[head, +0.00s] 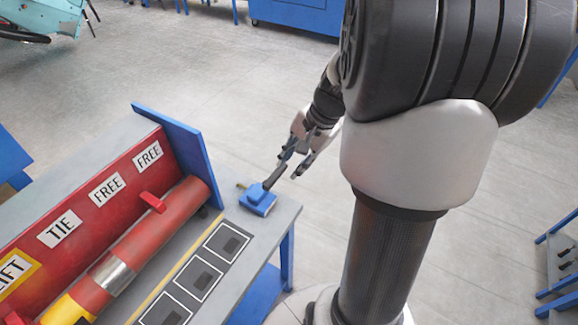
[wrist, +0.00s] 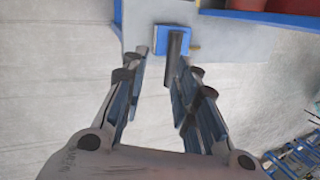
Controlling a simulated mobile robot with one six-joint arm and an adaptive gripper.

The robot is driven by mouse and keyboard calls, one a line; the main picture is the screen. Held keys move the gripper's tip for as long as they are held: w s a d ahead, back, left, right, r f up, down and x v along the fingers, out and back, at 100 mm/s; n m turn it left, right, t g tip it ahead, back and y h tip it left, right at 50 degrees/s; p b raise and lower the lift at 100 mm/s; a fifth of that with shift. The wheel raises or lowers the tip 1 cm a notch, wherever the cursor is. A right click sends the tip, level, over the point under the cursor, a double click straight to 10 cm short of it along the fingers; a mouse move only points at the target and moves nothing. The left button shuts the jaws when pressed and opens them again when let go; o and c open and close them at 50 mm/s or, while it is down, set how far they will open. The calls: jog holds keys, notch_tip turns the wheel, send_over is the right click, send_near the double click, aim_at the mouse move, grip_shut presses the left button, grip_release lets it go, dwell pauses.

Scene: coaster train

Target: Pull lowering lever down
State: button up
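The lowering lever has a blue base block (head: 258,200) on the near right corner of the grey bench. Its dark handle (head: 275,177) tilts up to the right, toward my gripper. My gripper (head: 291,167) is by the handle's upper end. In the wrist view, the blue base (wrist: 160,40) and the dark handle (wrist: 176,48) lie beyond the fingertips. My gripper (wrist: 162,66) is open there, with a clear gap between the fingers. The handle lines up with the right fingertip; I cannot tell whether they touch.
A red panel (head: 75,210) with labels TIE and FREE, and a red cylinder (head: 165,220) with a small red lever (head: 153,202), fill the bench's left side. A blue end plate (head: 180,145) stands upright. Dark square pads (head: 228,243) line the front. Open floor lies behind.

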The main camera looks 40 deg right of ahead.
aim_at(266, 185)
jog(key=s+f+m+t+y+p, duration=0.1)
jog(key=s+m+p, duration=0.1)
jog(key=s+d+f+m+t+y+p, duration=0.1)
jog(key=s+f+m, duration=0.1)
jog(key=m, duration=0.1)
jog(key=s+f+m+y+p, duration=0.2)
jog(key=shift+s+d+m+t+p, duration=0.15)
jog(key=shift+d+m+t+p, duration=0.1)
jog(key=shift+m+t+p, duration=0.15)
jog(key=c, duration=0.4)
jog(key=s+m+t+p, duration=0.1)
jog(key=m, duration=0.1)
jog(key=s+d+f+m+t+h+p, duration=0.1)
jog(key=m+t, duration=0.1)
jog(key=m, duration=0.1)
jog(key=s+d+f+m+t+p, duration=0.1)
jog(key=s+m+t, duration=0.1)
jog(key=m, duration=0.1)
jog(key=shift+d+f+h+p, duration=0.15)
jog(key=shift+d+h+p, duration=0.05)
jog(key=shift+h+p, duration=0.2)
grip_shut()
jog(key=w+r+b+x, duration=0.1)
jog(key=r+b+x, duration=0.1)
jog(key=x, duration=1)
jog(key=shift+w+m, duration=0.4)
jog(key=shift+w, duration=0.1)
